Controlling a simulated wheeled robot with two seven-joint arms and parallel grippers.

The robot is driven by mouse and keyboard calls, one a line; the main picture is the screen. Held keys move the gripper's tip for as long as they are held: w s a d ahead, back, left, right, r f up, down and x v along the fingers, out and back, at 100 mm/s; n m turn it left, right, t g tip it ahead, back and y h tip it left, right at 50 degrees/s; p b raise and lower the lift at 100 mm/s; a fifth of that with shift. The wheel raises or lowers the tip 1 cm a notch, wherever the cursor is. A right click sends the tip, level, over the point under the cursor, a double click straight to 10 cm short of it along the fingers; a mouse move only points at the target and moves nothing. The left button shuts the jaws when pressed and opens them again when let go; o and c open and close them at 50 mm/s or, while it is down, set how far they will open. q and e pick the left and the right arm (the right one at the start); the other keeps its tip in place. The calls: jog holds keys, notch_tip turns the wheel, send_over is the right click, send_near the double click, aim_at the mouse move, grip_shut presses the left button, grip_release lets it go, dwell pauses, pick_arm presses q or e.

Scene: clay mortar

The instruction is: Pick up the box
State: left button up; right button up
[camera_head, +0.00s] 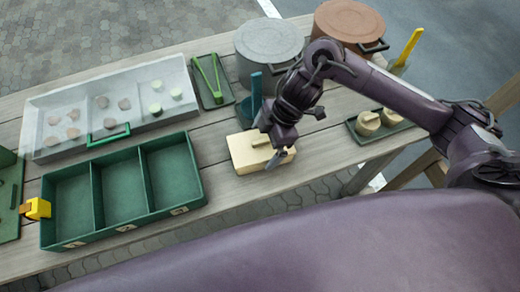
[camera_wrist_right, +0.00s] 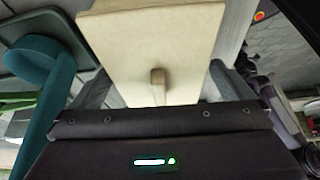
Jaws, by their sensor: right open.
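The box (camera_head: 245,153) is a cream, flat block with a raised handle on top, lying on the wooden table near its front edge. My right gripper (camera_head: 274,147) is over the box's right part, pointing down. In the right wrist view the box (camera_wrist_right: 155,45) fills the upper middle, with its small handle (camera_wrist_right: 157,85) between the open fingers (camera_wrist_right: 158,90). The fingers look apart from the handle on both sides. I cannot tell whether they touch the box's top. My left gripper is not in view.
A green three-compartment tray (camera_head: 122,190) stands left of the box. A teal scoop-like item (camera_head: 256,95) is close behind it, with a grey pot (camera_head: 268,48) farther back. A dark tray with round cream pieces (camera_head: 367,123) is to the right.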

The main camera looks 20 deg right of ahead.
aim_at(260, 149)
jog(key=x, duration=0.2)
jog(key=shift+a+f, duration=0.1)
jog(key=shift+f, duration=0.25)
jog(key=shift+a+f, duration=0.2)
jog(key=shift+f, duration=0.2)
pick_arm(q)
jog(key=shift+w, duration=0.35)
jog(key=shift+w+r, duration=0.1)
pick_arm(e)
jog(key=shift+w, duration=0.1)
jog(key=c, duration=0.8)
jog(key=shift+o, duration=0.2)
jog(key=shift+r, duration=0.15)
